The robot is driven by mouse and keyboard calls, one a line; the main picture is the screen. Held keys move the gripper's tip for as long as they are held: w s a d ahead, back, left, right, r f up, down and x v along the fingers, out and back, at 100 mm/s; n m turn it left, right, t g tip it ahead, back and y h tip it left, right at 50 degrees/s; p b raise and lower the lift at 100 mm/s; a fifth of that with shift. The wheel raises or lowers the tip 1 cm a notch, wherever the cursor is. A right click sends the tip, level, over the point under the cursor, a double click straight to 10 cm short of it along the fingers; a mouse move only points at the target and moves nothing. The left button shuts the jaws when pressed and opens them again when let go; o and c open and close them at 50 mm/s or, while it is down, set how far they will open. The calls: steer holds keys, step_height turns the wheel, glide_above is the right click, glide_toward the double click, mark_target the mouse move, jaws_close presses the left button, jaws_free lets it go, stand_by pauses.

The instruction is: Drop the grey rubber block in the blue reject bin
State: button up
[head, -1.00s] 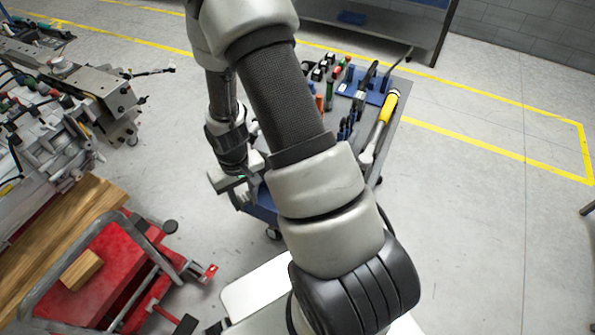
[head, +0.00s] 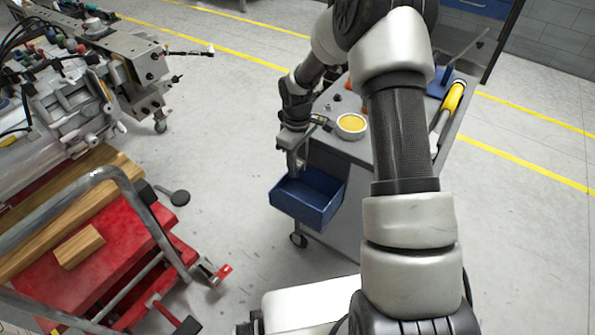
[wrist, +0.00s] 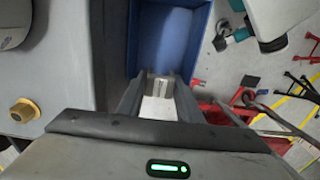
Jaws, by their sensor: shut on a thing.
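The blue reject bin (head: 322,207) hangs on the near side of the grey cart in the head view. It is open at the top and its visible inside looks empty. My gripper (head: 294,170) points down at the bin's back left, over or just inside its opening. In the wrist view my gripper (wrist: 160,80) is shut on the grey rubber block (wrist: 160,88), which sits between the two fingers. The blue bin (wrist: 172,35) lies behind and beyond the fingertips there. In the head view the block is too small to tell from the fingers.
The grey cart (head: 352,147) carries a round tin with yellow contents (head: 351,125) and a yellow-handled tool (head: 453,97). A red trolley (head: 100,235) with a wooden block stands at the lower left. Machinery fills the upper left.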

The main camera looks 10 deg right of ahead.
steer(key=shift+f+b, duration=1.6)
steer(key=shift+f, duration=0.85)
steer(key=o, duration=1.4)
steer(key=shift+c, duration=0.2)
steer(key=shift+r, duration=0.1)
step_height(320, 180, up, 17)
steer(key=p, duration=0.4)
steer(key=shift+r, duration=0.15)
